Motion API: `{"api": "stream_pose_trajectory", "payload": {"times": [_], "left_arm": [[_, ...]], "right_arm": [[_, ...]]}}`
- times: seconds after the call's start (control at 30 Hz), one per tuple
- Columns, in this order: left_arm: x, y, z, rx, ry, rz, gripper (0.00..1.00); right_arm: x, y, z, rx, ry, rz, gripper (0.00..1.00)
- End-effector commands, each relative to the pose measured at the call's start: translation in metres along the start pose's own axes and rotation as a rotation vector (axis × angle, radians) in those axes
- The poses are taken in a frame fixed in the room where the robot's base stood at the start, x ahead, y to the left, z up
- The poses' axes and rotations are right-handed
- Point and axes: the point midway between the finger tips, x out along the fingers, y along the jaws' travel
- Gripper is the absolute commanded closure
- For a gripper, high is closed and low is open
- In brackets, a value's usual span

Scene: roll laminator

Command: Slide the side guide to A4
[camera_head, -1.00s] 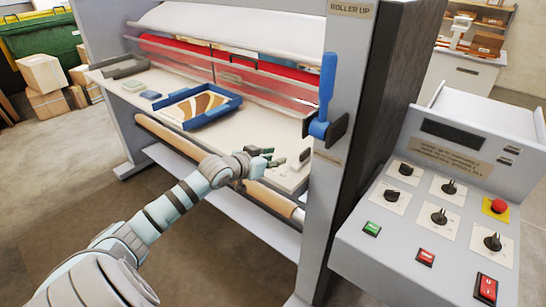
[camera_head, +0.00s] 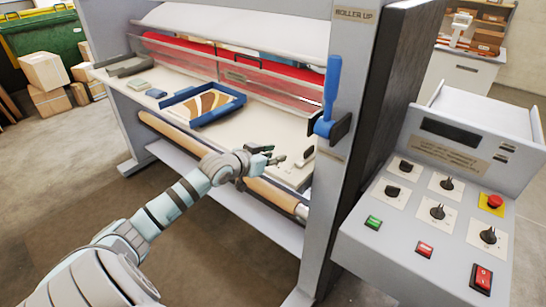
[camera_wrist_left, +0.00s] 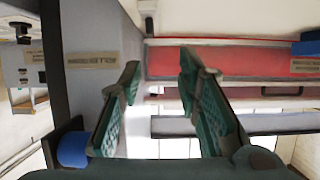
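The side guide appears to be the small pale block with a dark edge (camera_head: 307,154) at the right end of the laminator's feed table (camera_head: 262,128), near the right side frame. My left gripper (camera_head: 279,156) is over the front right of the table, just left of that block. I see a gap between them, but cannot tell the height. In the left wrist view its two green-padded fingers (camera_wrist_left: 160,66) are spread apart with nothing between them. I cannot pick out the guide or an A4 mark for certain there. My right gripper is not in view.
A blue tray with a patterned sheet (camera_head: 203,120) lies on the table left of my gripper. The blue roller lever (camera_head: 331,88) stands on the right side frame. The control panel (camera_head: 405,230) is further right. A brown roller (camera_head: 275,192) runs below the table's front edge.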

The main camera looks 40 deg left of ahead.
Motion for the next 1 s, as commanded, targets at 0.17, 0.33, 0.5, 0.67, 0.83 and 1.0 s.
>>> {"api": "stream_pose_trajectory", "payload": {"times": [0.17, 0.33, 0.5, 0.67, 0.83, 1.0], "left_arm": [[-0.014, 0.000, -0.038, 0.005, 0.003, 0.000, 0.69], [-0.028, 0.000, -0.074, 0.004, 0.001, -0.001, 0.69], [-0.033, 0.000, -0.087, 0.001, -0.002, 0.001, 0.69], [-0.033, 0.000, -0.087, 0.001, -0.003, 0.001, 0.69], [-0.033, 0.000, -0.087, 0.001, -0.003, 0.000, 0.69], [-0.033, 0.001, -0.088, 0.014, 0.004, 0.002, 0.69]], "right_arm": [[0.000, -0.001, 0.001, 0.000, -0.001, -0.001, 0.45], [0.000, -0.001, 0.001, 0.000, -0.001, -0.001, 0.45], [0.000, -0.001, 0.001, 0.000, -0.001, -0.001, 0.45], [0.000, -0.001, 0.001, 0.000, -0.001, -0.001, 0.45], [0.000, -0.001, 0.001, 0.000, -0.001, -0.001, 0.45], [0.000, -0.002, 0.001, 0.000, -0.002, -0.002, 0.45]]}}
